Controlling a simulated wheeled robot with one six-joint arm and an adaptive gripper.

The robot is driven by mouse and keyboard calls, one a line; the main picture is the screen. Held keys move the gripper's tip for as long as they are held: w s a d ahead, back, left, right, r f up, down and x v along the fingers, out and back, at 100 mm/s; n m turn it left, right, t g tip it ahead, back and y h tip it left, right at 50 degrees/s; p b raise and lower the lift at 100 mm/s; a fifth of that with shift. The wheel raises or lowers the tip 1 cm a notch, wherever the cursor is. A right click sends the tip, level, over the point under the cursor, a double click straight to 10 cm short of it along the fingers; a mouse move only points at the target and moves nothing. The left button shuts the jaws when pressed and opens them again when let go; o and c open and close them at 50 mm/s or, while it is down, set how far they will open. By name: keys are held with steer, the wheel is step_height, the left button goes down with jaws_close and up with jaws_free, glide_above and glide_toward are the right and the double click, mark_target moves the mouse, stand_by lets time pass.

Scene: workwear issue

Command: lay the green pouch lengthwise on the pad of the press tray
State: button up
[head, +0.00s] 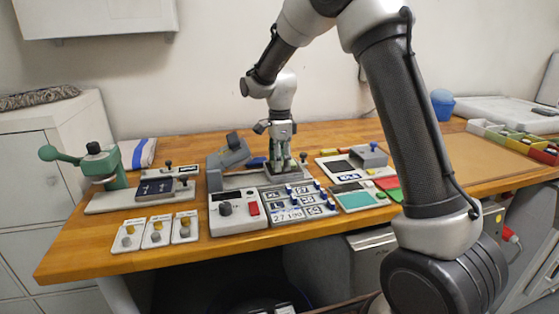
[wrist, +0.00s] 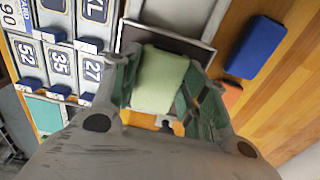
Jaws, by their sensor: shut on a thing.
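The pale green pouch (wrist: 158,80) is between the two fingers of my gripper (wrist: 160,88) in the wrist view. My gripper is shut on it. Behind the pouch, the press tray shows a dark pad (wrist: 165,38) inside a pale rim (wrist: 207,57); the pouch covers part of it. In the head view my gripper (head: 283,160) points down over the press tray (head: 270,179), beside the grey press with its raised head (head: 232,152). The pouch is hard to make out there. I cannot tell whether the pouch touches the pad.
Blue-tabbed number plates (head: 290,200) and a control box (head: 237,212) stand in front of the tray. A blue block (wrist: 256,47) lies beside it on the wood. A green hand press (head: 100,165) is at left, another grey device (head: 368,156) at right.

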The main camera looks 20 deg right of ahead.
steer(key=o, duration=1)
steer(key=shift+f, duration=0.1)
step_height(320, 180, up, 12)
steer(key=s+d+r+n, duration=0.3)
steer(key=s+d+r, duration=0.2)
steer(key=s, duration=0.1)
steer(key=s+d+n+t, duration=0.1)
steer(key=s+d+n, duration=0.2)
steer(key=s, duration=0.6)
steer(key=s+d+f+n+t, duration=0.1)
steer(key=s+d+n+t, duration=0.1)
steer(key=s+n, duration=0.5)
steer(key=s+d+f+n+t, duration=0.1)
steer(key=s+d+n, duration=0.4)
steer(key=s, duration=0.7)
